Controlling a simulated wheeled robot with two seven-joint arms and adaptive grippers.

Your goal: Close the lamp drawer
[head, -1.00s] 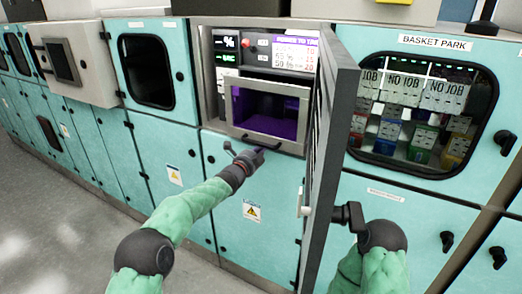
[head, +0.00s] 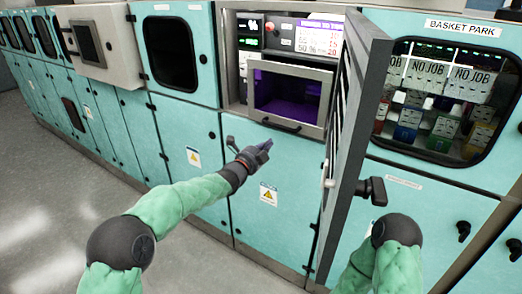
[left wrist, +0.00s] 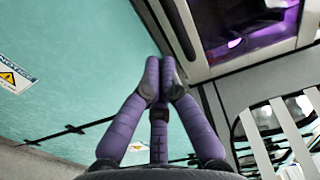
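The lamp drawer (head: 326,104) has a grey frame, a window onto a purple-lit inside and a dark bar handle (head: 281,124). Its front looks close to flush with the cabinet; I cannot tell whether a small gap remains. In the left wrist view its lower edge and the purple glow (left wrist: 233,43) show at the upper right. My left gripper (head: 265,145) is below and left of the handle, apart from it. In the left wrist view its purple fingers (left wrist: 160,70) meet at the tips with nothing between them.
A grey door (head: 360,130) stands open just right of the drawer, its edge towards me. A control panel (head: 290,38) is above the drawer. The basket park window (head: 440,95) is further right. The floor (head: 60,190) at the left is clear.

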